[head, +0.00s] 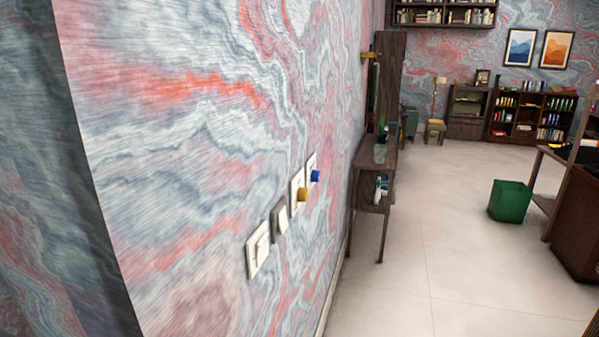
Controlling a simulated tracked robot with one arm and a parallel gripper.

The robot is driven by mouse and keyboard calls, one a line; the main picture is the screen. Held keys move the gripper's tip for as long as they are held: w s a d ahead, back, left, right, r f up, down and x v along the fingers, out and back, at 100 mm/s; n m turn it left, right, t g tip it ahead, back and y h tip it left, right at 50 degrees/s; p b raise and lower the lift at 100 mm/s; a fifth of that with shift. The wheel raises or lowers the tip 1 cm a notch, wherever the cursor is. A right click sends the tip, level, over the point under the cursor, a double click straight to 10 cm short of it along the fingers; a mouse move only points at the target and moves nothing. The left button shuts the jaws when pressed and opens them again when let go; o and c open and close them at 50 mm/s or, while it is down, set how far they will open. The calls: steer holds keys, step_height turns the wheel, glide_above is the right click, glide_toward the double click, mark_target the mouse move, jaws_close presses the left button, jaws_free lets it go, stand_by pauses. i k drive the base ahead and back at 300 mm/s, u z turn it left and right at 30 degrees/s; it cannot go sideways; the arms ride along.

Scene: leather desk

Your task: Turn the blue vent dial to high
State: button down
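My gripper is not in view.
Nearer along the wall are a dark plate (279,221) and a white switch plate (258,249). A dark wooden console table (378,155) stands against the wall beyond the dials. A green bin (510,201) stands on the right. The pale floor (440,250) between is clear.

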mark_target(316, 175)
steer(key=z, duration=0.15)
steer(key=k, duration=0.45)
steer(key=z, duration=1.7)
steer(key=i, duration=2.2)
steer(key=u, duration=1.7)
